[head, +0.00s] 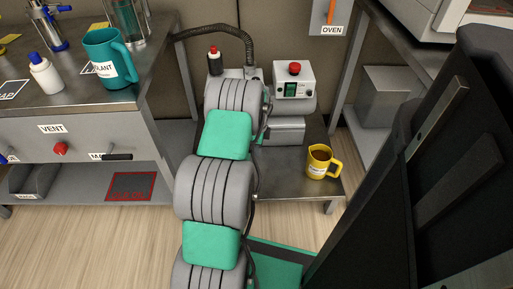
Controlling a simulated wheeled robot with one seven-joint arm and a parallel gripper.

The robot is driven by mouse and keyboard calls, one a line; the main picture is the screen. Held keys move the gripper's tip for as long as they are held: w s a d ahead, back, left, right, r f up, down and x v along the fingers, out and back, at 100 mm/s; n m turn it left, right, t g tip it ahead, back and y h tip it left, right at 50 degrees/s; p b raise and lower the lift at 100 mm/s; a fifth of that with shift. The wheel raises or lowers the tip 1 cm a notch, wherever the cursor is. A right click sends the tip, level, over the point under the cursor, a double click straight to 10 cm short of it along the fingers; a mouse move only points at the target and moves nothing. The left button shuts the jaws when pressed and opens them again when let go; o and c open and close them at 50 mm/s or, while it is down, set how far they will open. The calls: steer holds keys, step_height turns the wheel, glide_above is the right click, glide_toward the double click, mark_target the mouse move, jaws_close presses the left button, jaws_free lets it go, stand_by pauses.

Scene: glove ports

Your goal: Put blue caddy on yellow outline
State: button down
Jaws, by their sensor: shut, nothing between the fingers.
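No thing in the head view shows clearly as a blue caddy. A small blue and metal item (50,28) stands at the back left of the left bench, and I cannot tell what it is. A small yellow patch (9,38) shows at the left edge of the bench; I cannot tell whether it belongs to a yellow outline. My grey and green arm reaches up the middle of the picture. My gripper is not in view, and the arm hides part of the low table behind it.
The left bench (120,98) holds a teal jug (105,58) and a white bottle with blue cap (45,75). A low table (285,180) bears a yellow mug (321,162) and a grey machine (294,85). A red outline (131,187) marks the left lower shelf.

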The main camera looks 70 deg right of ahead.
step_height(320, 180, down, 7)
steer(key=shift+r+b, duration=0.2)
steer(key=shift+b, duration=1)
steer(key=w, duration=0.1)
steer(key=w+b, duration=0.1)
steer(key=w, duration=0.1)
steer(key=shift+w+a+r, duration=0.1)
steer(key=shift+r, duration=0.25)
steer(key=shift+w+r, duration=0.2)
steer(key=shift+w, duration=0.2)
steer(key=shift+a, duration=0.1)
